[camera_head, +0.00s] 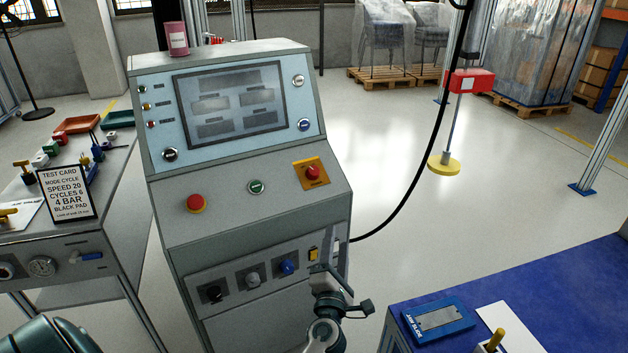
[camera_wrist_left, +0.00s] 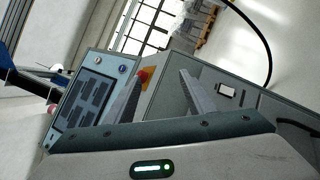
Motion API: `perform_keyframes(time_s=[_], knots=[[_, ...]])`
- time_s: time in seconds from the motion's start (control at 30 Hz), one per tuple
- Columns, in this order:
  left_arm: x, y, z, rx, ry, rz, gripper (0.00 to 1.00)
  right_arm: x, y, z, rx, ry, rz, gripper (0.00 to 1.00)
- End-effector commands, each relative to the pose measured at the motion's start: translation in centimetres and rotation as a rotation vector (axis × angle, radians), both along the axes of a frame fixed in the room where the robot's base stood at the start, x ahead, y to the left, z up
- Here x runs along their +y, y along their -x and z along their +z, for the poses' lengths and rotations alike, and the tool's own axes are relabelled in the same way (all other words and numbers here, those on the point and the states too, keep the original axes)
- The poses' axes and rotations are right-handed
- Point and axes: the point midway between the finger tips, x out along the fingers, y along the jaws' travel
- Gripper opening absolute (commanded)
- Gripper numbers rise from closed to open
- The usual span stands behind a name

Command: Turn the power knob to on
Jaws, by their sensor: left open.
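The console (camera_head: 245,215) stands in the middle of the head view. On its sloped panel a red knob (camera_head: 312,172) sits on a yellow-orange plate. Its label is too small to read, so I cannot tell its setting; it looks like the power knob. In the left wrist view the red knob (camera_wrist_left: 142,74) shows beyond the fingers, partly hidden. My left gripper (camera_head: 331,264) is open and empty, low before the console's right front, below and apart from the red knob. Its two fingers (camera_wrist_left: 160,100) stand spread in the wrist view. My right gripper does not show.
A red button (camera_head: 195,203) and a green button (camera_head: 256,187) share the panel. Black, grey and blue knobs (camera_head: 287,267) and a small yellow switch (camera_head: 313,254) sit lower. A blue-topped table (camera_head: 560,290) stands right, and a test card (camera_head: 67,193) left. A black cable (camera_head: 418,180) hangs behind.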

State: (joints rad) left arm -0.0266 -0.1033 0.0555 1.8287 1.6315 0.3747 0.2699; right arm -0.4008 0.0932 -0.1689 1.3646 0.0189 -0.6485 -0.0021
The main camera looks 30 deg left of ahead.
Motion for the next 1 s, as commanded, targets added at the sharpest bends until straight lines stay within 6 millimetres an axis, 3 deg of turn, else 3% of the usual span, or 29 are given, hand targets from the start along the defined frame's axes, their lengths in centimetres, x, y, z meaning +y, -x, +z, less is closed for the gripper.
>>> perform_keyframes(time_s=[0.03,0.13,0.4,0.6,1.0], knots=[[1.4,0.0,1.8,-0.065,0.12,0.035,0.49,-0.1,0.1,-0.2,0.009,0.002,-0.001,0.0],[3.5,0.2,4.1,-0.169,0.352,0.081,0.49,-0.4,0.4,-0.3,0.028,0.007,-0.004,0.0],[5.6,0.4,6.9,-0.327,0.764,0.107,0.49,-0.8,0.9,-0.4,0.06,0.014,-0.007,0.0],[5.7,0.3,7.3,-0.349,0.842,0.104,0.49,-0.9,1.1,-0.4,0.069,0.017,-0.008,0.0],[5.8,0.1,7.3,-0.347,0.839,0.103,0.49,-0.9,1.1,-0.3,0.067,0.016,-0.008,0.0]])
